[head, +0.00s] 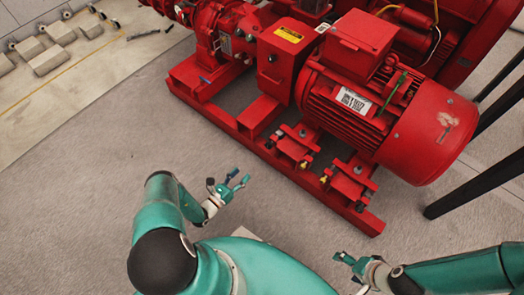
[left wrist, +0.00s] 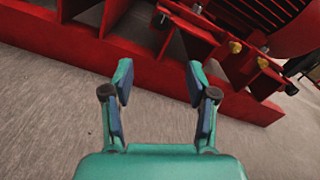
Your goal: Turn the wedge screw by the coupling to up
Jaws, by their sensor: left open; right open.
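A red pumpset (head: 243,125) stands on a red base frame, with a box-like red coupling guard (head: 280,62) left of the motor. Small brass-coloured screws (head: 324,179) sit along the frame near the motor feet. In the left wrist view, brass screws show at the upper right (left wrist: 235,46), and another small screw (left wrist: 160,19) is near the top middle. I cannot tell which way any of them is turned. My left gripper (head: 240,179) is open and empty, apart from the frame on its near side; its fingers (left wrist: 159,75) point at the frame. My right gripper (head: 347,266) is open and empty at the lower middle.
The red motor (head: 380,110) overhangs the right side of the frame. Dark posts (head: 475,185) stand at the right. Grey floor lies clear between my arms and the frame. Pale blocks (head: 50,60) lie far left.

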